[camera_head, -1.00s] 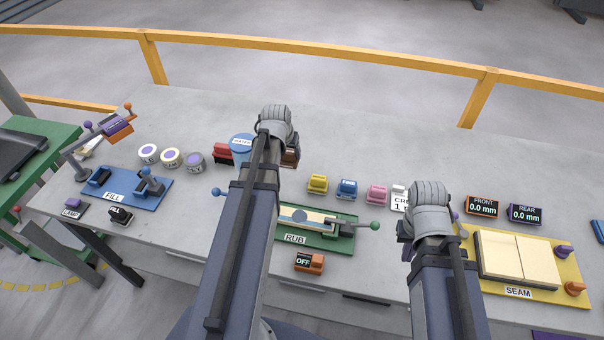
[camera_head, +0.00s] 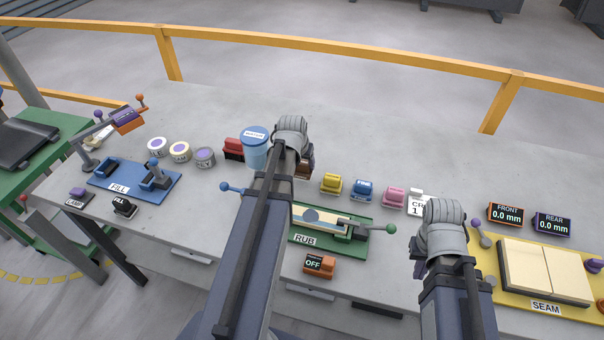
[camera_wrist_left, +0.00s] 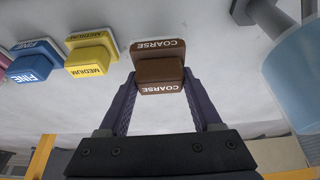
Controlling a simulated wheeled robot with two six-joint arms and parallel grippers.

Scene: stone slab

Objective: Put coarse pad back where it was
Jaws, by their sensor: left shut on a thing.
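The brown coarse pad (camera_wrist_left: 160,68) is between the fingers of my left gripper (camera_wrist_left: 162,84) in the left wrist view, with its COARSE label readable. My left gripper is shut on it. In the head view only a bit of the brown pad (camera_head: 307,162) shows beside my left wrist, between the red pad and the yellow pad. I cannot tell whether its base touches the slab. My right wrist (camera_head: 440,232) is in front of the card near the yellow SEAM plate; its fingers are hidden behind it.
The yellow medium pad (camera_head: 331,184), blue fine pad (camera_head: 363,189) and pink pad (camera_head: 395,197) stand in a row to the right. The green RUB fixture (camera_head: 335,240) lies in front.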

